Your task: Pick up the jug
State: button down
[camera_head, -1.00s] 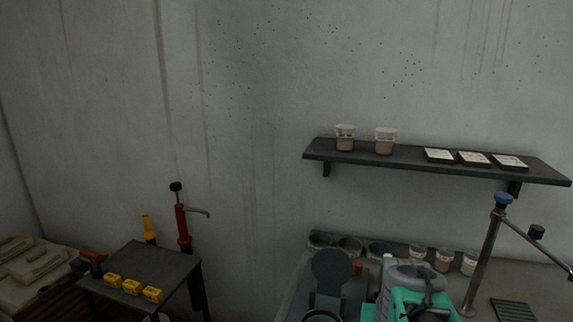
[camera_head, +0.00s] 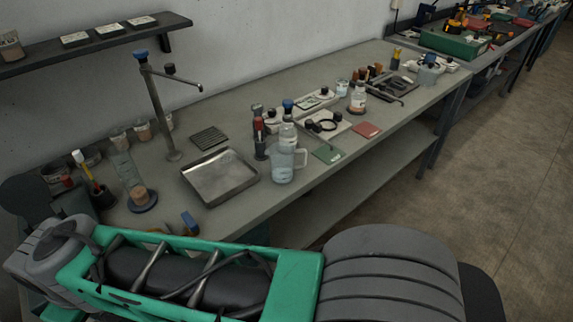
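The jug (camera_head: 283,163) is a clear, pale plastic or glass vessel with a handle on its right side. It stands upright on the grey workbench (camera_head: 245,103), near the front edge and just right of a shallow metal tray. Another clear container seems to stand right behind it, partly overlapping it. My green and grey arm crosses the bottom of the view, nearer than the bench and apart from the jug. My gripper does not show.
The metal tray (camera_head: 220,176) lies left of the jug, with a tall metal tap stand (camera_head: 160,110) behind it. A green card (camera_head: 328,154) and a red card (camera_head: 367,130) lie to the right. A wall shelf (camera_head: 90,45) hangs upper left. Open floor (camera_head: 480,190) is at right.

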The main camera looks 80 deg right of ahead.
aim_at(281, 155)
jog(key=u, duration=0.05)
jog(key=k, duration=0.1)
jog(key=z, duration=1.25)
jog(key=i, duration=0.3)
jog(key=u, duration=2.2)
jog(key=k, duration=0.75)
jog(key=z, duration=0.75)
jog(key=i, duration=0.4)
